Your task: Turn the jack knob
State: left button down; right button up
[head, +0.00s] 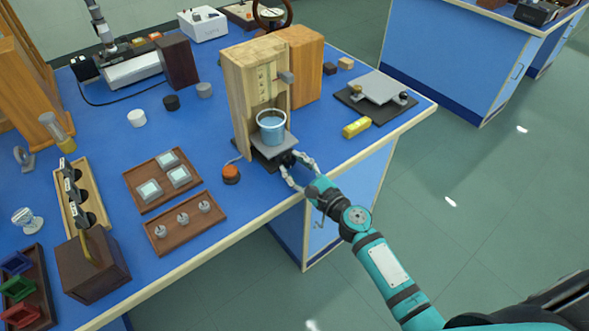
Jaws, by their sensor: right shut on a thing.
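A small lab jack with a grey top plate (289,142) stands at the open front of an upright wooden housing (240,92). The dark jack knob (287,158) is at the jack's front right, partly hidden by fingers. My right gripper (293,165) reaches in from the lower right, with its fingers around the knob and shut on it. The knob's turn angle is too small to tell. My left gripper is not in view.
An orange-red button (230,174) sits just left of the jack. A yellow block (356,128) and a grey plate device (380,88) are to the right. Wooden trays (190,232) with small parts lie at left. The bench's front edge runs below my gripper.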

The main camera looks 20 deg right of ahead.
jog(key=shift+n+b, duration=0.35)
jog(key=shift+n, duration=0.65)
jog(key=o, duration=0.9)
jog(key=v, duration=1.2)
